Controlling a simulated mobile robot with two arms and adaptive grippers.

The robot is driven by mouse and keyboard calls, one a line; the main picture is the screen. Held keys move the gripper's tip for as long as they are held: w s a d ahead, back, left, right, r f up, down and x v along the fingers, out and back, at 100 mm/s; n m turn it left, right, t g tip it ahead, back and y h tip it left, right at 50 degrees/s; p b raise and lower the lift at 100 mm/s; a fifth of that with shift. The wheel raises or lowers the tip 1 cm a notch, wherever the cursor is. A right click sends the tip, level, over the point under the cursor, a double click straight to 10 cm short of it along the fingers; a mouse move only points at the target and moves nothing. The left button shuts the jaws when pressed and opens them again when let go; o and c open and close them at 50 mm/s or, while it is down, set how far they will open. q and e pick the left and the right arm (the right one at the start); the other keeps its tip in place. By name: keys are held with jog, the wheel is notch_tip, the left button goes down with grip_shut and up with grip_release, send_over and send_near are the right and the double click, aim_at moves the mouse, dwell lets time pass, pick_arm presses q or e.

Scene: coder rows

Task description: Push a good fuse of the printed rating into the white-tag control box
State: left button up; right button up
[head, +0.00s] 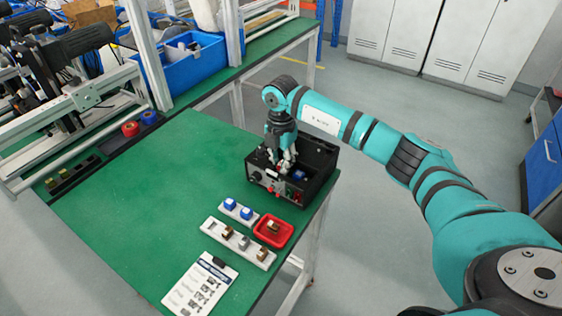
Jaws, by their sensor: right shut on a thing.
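The black control box (318,155) stands open on the green bench near its right edge, with knobs and red and green parts on its front. I cannot make out a tag's colour for sure. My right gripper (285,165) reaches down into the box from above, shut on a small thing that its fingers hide. A blue part (299,175) shows inside the box beside the fingers. A white holder (222,233) carries brown and grey fuses. A shorter white holder (239,213) carries blue fuses. A red tray (288,236) holds a brown fuse (273,227). My left gripper is out of view.
A printed sheet (200,288) with a black clip lies at the bench's front. Red and blue tape rolls (130,128) and a blue bin (190,70) sit by the metal frame at the back left. The bench's left middle (160,190) is clear.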

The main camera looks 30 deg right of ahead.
jog(key=shift+f, duration=0.3)
dwell(0.5)
jog(key=o, duration=0.8)
jog(key=shift+s, duration=0.1)
jog(key=shift+r, duration=0.1)
jog(key=shift+r, duration=0.25)
notch_tip(320, 180, up, 11)
jog(key=shift+d+r, duration=0.1)
jog(key=shift+r, duration=0.1)
jog(key=shift+f, duration=0.1)
